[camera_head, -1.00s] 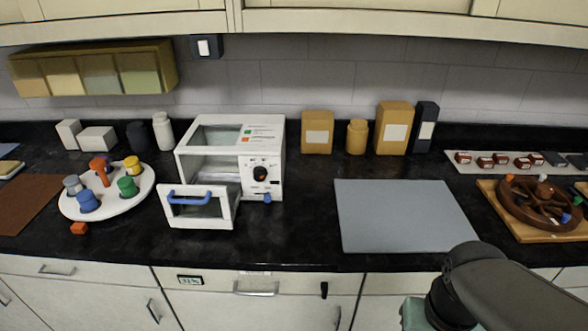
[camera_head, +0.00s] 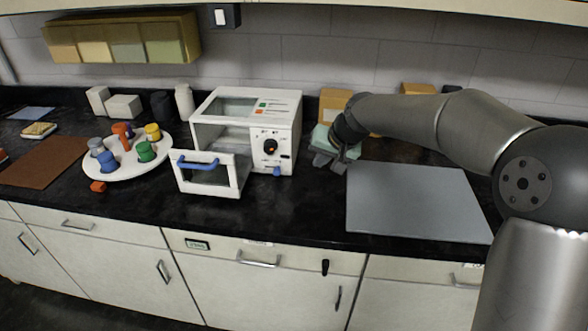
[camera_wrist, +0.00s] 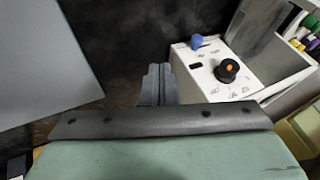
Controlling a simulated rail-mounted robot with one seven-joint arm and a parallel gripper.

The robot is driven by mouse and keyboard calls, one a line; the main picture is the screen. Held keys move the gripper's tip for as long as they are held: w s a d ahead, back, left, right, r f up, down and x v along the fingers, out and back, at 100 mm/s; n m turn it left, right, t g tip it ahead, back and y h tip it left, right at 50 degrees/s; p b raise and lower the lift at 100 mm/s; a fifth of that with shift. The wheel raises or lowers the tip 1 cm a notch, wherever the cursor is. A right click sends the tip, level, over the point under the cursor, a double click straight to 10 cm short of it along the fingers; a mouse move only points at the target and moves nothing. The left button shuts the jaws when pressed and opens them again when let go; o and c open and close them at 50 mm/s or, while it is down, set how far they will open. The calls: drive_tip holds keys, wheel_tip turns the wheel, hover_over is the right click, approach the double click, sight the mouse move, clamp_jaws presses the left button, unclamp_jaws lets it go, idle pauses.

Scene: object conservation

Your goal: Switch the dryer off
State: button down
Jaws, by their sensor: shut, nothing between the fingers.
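The white dryer (camera_head: 247,131) stands on the black counter with its front door (camera_head: 208,179) open and a blue handle (camera_head: 198,163) on that door. Its front panel has a black knob (camera_head: 270,147) with an orange mark, and a blue lever (camera_head: 277,171) at the lower edge. In the wrist view the knob (camera_wrist: 227,71) and blue lever (camera_wrist: 196,42) show to the right of my fingers. My gripper (camera_head: 320,164) is shut and empty, just right of the dryer, apart from the panel. Its fingers also show in the wrist view (camera_wrist: 158,72).
A grey mat (camera_head: 415,200) lies right of my gripper. A white round tray (camera_head: 97,168) with several coloured pegs is left of the dryer, near a brown mat (camera_head: 45,163). Tan containers (camera_head: 335,97) stand behind my arm. The counter in front of the dryer is clear.

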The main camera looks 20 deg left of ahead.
sight(277, 170)
drive_tip(key=shift+w+a+r+y, duration=0.15)
drive_tip(key=shift+w+a+y, duration=0.15)
drive_tip(key=shift+w+a, duration=0.4)
drive_tip(key=shift+s+a, duration=0.1)
drive_tip(key=p+x, duration=0.1)
drive_tip(key=x, duration=0.8)
drive_tip(key=shift+a+f+p, duration=0.15)
drive_tip(key=shift+f+p, duration=0.15)
drive_tip(key=shift+f, duration=0.05)
drive_tip(key=shift+a+f+p, duration=0.2)
drive_tip(key=shift+a+p, duration=0.15)
drive_tip(key=shift+a, duration=0.9)
drive_tip(key=shift+a+f, duration=0.15)
drive_tip(key=shift+a, duration=0.55)
